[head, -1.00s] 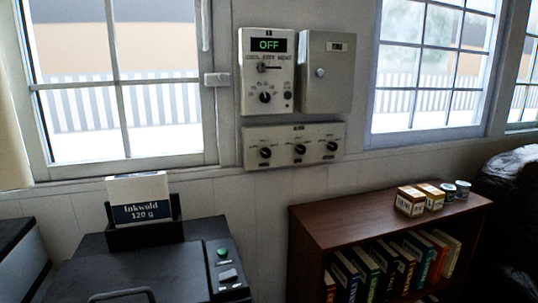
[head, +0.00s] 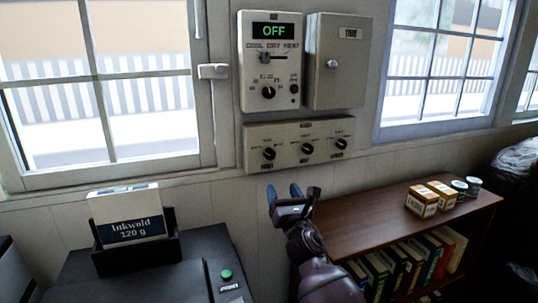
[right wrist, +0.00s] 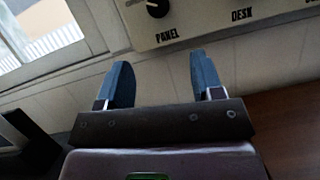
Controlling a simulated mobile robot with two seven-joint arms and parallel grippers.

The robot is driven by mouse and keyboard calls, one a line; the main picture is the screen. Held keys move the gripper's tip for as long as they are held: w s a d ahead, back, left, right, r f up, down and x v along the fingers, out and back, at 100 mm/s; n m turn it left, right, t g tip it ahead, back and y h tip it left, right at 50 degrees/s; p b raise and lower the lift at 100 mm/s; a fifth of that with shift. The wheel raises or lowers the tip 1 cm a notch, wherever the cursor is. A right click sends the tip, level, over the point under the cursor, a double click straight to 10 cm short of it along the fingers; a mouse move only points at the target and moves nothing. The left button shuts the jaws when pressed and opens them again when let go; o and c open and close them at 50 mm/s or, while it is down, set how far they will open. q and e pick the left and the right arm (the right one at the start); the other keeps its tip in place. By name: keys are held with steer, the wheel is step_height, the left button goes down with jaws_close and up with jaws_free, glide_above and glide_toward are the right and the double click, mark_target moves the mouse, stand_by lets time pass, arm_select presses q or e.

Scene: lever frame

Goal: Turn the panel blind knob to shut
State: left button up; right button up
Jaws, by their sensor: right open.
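The panel blind knob (head: 269,153) is the leftmost of three dark knobs on the low beige box on the wall. In the right wrist view the knob (right wrist: 157,8) shows at the top edge, partly cut off, above the label PANEL. Its exact pointer direction is too small to tell. My right gripper (head: 291,193) is below the box, apart from the knob, with its blue fingers pointing up toward the box. In the right wrist view the gripper (right wrist: 162,66) is open and empty, its fingers spread wide. My left gripper is not in view.
The desk knob (head: 307,149) and a third knob (head: 341,144) sit to the right. Above are a control unit (head: 284,85) reading OFF and a closed box (head: 353,63). A bookshelf (head: 345,222) with small boxes stands right, a printer (head: 195,262) left.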

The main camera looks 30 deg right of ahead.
mark_target(271, 156)
steer(key=shift+n, duration=0.4)
steer(key=x, duration=0.8)
steer(key=r+x, duration=0.1)
steer(key=x, duration=0.3)
steer(key=shift+s+p, duration=0.2)
steer(key=shift+p, duration=0.15)
steer(key=c, duration=0.9)
